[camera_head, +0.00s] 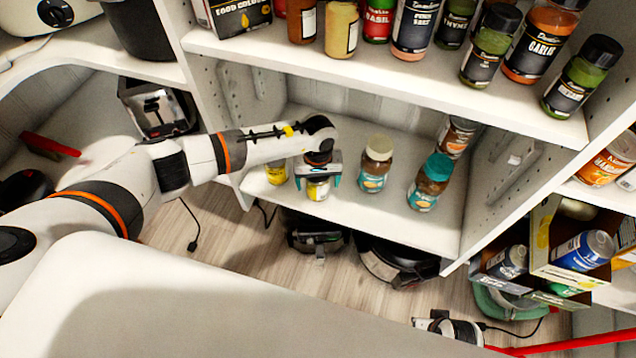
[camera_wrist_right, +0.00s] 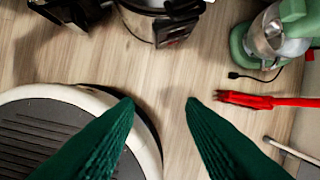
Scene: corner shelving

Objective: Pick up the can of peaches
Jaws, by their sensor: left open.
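My left gripper (camera_head: 318,178) is over the lower shelf, pointing down, its teal fingertips apart. A small can with a yellow and white label (camera_head: 318,190) stands upright below and between its fingers. Another yellow can (camera_head: 277,174) stands just left of it, partly behind the gripper. The labels are too small to read, so I cannot tell for sure which can is the peaches. My right gripper (camera_wrist_right: 160,105) is open and empty above the floor in the right wrist view; its green fingers are well apart.
The lower shelf (camera_head: 400,225) also holds a jar with a cream lid (camera_head: 376,165), a teal-lidded jar (camera_head: 430,183) and a can (camera_head: 455,137) at the back. The spice shelf (camera_head: 400,82) overhangs it. Appliances, including a green one (camera_wrist_right: 275,35), stand on the floor.

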